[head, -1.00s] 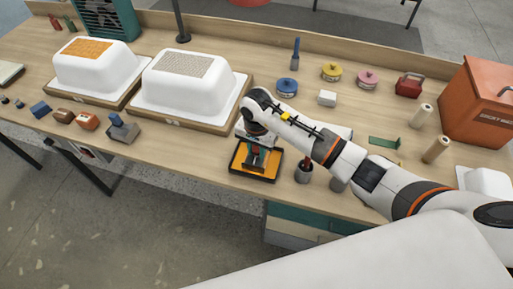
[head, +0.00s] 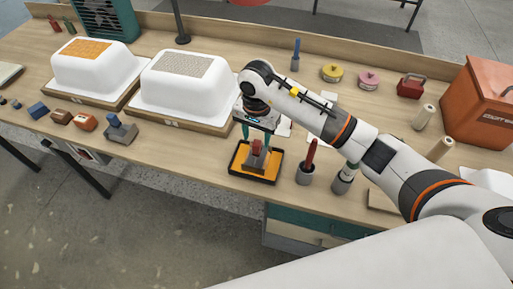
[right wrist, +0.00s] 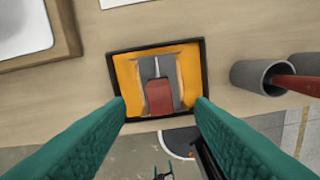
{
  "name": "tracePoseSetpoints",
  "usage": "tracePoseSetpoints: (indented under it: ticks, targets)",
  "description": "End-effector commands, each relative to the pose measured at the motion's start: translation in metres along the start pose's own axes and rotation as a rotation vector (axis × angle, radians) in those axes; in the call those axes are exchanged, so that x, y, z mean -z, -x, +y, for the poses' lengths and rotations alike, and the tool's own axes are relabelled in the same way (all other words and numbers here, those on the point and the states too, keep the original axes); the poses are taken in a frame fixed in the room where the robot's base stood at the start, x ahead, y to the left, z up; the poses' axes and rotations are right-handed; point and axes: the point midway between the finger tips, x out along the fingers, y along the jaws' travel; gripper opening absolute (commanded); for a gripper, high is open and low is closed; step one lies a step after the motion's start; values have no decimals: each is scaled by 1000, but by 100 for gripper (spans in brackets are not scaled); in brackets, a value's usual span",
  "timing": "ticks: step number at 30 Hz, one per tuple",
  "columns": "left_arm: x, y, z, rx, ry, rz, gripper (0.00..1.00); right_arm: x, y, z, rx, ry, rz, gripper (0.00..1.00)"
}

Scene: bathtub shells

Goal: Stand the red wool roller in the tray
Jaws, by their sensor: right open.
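The black-rimmed tray (head: 236,166) with an orange inside lies near the front edge of the bench; it also shows in the right wrist view (right wrist: 112,62). A red piece on a grey body, which I take to be the red wool roller (head: 257,146), stands inside the tray, roughly central. In the right wrist view its red top (right wrist: 159,97) faces me, with grey around it. My right gripper (head: 256,137) points down just above it, green fingers open on either side and apart from it. My left gripper is not in view.
A grey cup (head: 305,178) with a red handle stands right of the tray, with another cup (head: 343,180) beyond. Two white tub shells (head: 184,85) (head: 95,68) stand behind left. Small blocks (head: 86,122) line the left front edge. An orange box (head: 487,100) is far right.

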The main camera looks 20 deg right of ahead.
Motion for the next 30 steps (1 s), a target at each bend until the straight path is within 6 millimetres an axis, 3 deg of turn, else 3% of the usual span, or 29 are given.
tracePoseSetpoints:
  ticks: [6, 10, 26, 30]
  targets:
    - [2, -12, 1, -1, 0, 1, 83, -1, 36, 0, -2, 0, -2, 49]
    - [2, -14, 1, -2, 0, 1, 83, 0, 46, 0, -1, 0, 0, 49]
    - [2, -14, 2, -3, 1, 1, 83, 0, 49, 0, 0, 0, 2, 49]
    - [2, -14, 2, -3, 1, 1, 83, 17, 43, 10, -62, -3, 64, 49]
